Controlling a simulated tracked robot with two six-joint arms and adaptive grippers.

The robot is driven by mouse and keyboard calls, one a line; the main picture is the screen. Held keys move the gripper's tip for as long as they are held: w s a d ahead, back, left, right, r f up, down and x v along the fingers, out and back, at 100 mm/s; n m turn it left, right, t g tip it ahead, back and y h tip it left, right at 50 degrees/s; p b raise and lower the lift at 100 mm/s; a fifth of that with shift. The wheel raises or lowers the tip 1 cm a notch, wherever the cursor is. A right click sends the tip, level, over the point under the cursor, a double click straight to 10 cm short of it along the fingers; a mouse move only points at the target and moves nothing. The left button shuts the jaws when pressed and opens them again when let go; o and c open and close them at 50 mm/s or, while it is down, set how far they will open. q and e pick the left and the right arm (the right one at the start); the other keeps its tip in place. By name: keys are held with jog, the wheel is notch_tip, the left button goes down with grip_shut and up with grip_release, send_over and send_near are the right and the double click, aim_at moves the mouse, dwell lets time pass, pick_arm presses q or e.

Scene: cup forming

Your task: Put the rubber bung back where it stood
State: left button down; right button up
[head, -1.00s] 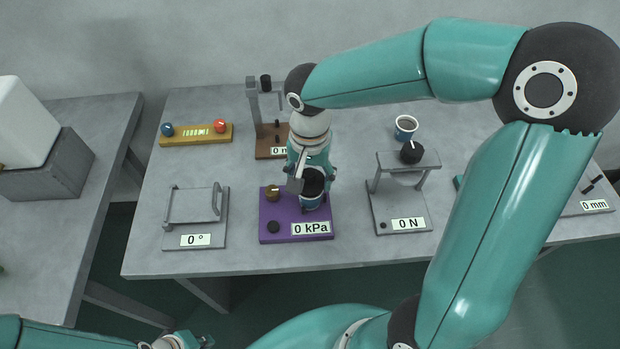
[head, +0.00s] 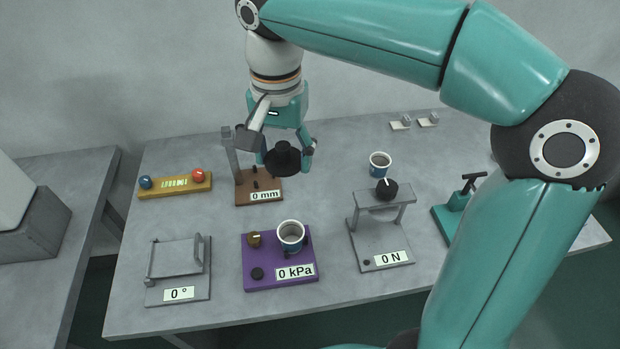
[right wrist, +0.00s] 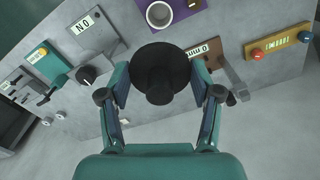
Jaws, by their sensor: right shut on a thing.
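The black rubber bung (head: 284,162) is held between the fingers of my right gripper (head: 286,154), with its wide disc downward. It is up in the air, in front of the brown 0 mm stand (head: 245,192) in the head view. In the right wrist view the bung (right wrist: 160,72) sits between the two fingertips of the gripper (right wrist: 161,94). A blue cup (head: 291,237), white inside and uncovered, stands on the purple 0 kPa base (head: 262,282). My left gripper is not in view.
A second blue cup (head: 380,164) stands behind the 0 N press (head: 382,240). A yellow bar (head: 175,186) with blue and red knobs lies at the back left. A grey 0° fixture (head: 178,270) stands front left. A teal device (head: 452,213) is at right, partly behind my arm.

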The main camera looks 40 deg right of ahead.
jog(key=w+r+m, duration=0.2)
jog(key=w, duration=0.1)
jog(key=m+b, duration=0.2)
jog(key=m, duration=0.7)
send_over(321, 179)
notch_tip(321, 179, down, 25)
jog(key=shift+f, duration=0.1)
notch_tip(321, 179, down, 5)
jog(key=shift+r+p, duration=0.1)
jog(key=shift+p, duration=0.35)
jog(key=shift+a, duration=0.1)
jog(key=shift+f, duration=0.2)
